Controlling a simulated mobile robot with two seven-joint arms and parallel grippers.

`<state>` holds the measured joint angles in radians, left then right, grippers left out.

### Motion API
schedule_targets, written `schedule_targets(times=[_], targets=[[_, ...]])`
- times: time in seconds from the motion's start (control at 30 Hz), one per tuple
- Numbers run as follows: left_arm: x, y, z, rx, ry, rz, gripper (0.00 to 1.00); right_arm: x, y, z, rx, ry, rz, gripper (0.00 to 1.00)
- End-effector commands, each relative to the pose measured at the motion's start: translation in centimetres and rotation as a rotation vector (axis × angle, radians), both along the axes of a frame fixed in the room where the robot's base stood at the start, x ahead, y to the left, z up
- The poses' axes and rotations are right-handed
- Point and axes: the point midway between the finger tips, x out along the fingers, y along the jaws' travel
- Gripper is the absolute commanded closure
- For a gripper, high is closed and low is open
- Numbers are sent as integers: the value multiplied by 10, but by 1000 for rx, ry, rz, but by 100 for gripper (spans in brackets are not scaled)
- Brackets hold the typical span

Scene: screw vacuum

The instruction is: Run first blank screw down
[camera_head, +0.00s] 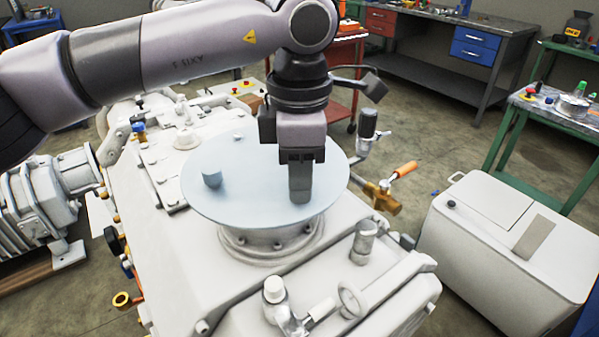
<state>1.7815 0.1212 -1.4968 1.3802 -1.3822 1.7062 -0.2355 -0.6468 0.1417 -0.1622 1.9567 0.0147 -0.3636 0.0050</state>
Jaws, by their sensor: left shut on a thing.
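The blank (250,185), a pale blue-grey round disc, lies on a round flange (270,243) on top of the white vacuum pump. My left gripper (299,190) points straight down over the right part of the disc, with its fingertips at or just above the surface. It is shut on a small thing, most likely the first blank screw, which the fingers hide. A short grey cylinder (212,178) stands on the disc to the left. A small pale piece (238,138) shows near its back edge. My right gripper is out of view.
A black-topped valve (368,123) and an orange-handled brass valve (385,190) stand close right of the disc. Pipe fittings (352,300) rise at the front. A white box (515,255) stands at the right, with workbenches (455,45) behind.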

Motion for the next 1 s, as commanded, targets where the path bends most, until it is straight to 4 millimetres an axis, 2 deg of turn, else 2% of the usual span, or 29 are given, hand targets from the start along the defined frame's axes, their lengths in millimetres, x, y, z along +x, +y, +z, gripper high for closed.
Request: schedule_targets(times=[0.4,0.93,0.97,1.0], targets=[[1,0,3,-2,-5,-182,100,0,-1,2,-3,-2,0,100],[0,0,2,-1,-4,-205,100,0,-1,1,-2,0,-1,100],[0,0,2,-1,-4,-205,77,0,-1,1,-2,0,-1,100],[0,0,2,-1,-4,-205,64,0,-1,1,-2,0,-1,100]])
